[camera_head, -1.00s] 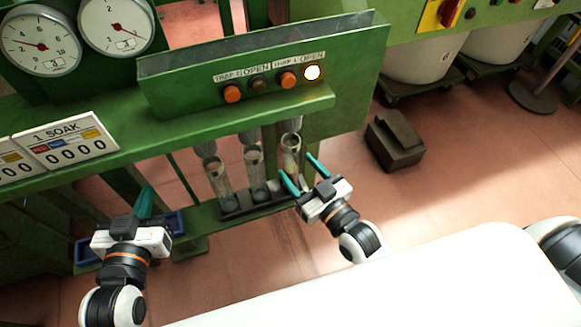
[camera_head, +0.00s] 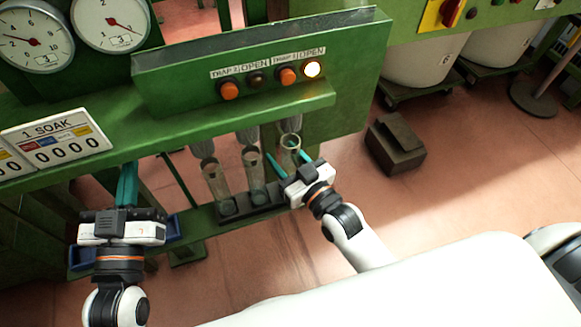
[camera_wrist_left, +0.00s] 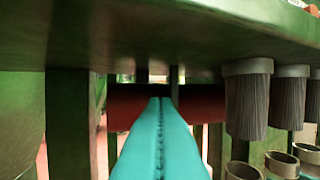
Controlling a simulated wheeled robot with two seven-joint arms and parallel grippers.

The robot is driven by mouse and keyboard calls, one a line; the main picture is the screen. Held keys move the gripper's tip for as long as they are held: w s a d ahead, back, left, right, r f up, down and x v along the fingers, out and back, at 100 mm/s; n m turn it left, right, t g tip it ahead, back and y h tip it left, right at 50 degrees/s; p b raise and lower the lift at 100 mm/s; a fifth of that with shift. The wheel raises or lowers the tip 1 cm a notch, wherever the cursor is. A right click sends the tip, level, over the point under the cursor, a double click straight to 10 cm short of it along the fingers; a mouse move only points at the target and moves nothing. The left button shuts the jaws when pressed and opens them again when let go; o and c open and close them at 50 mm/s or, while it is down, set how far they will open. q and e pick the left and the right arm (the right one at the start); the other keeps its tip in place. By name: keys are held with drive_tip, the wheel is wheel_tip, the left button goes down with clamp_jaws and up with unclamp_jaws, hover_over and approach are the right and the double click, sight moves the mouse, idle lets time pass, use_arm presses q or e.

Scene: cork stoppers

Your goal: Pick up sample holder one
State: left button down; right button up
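Three clear tube-like holders stand in a dark rack (camera_head: 262,204) on the low green beam: a left tube (camera_head: 218,185), a middle tube (camera_head: 254,170) and a right tube (camera_head: 290,143). I cannot read which is number one. My right gripper (camera_head: 287,156) is open, its teal fingers apart at either side of the right tube; it hides the tube's lower part, and I cannot tell whether they touch. My left gripper (camera_head: 127,168) is shut and empty, left of the rack. Its fingers (camera_wrist_left: 160,104) meet in the left wrist view, with tube rims (camera_wrist_left: 282,160) at lower right.
Grey brush-like outlets (camera_wrist_left: 248,97) hang under the green ledge (camera_head: 200,125), above the tubes. A blue tray (camera_head: 83,258) is beside my left gripper. A panel with buttons (camera_head: 288,76) is above; a dark block (camera_head: 395,143) lies on the floor at right.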

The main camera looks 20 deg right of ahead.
drive_tip(key=c, duration=0.7)
drive_tip(key=shift+r, duration=0.15)
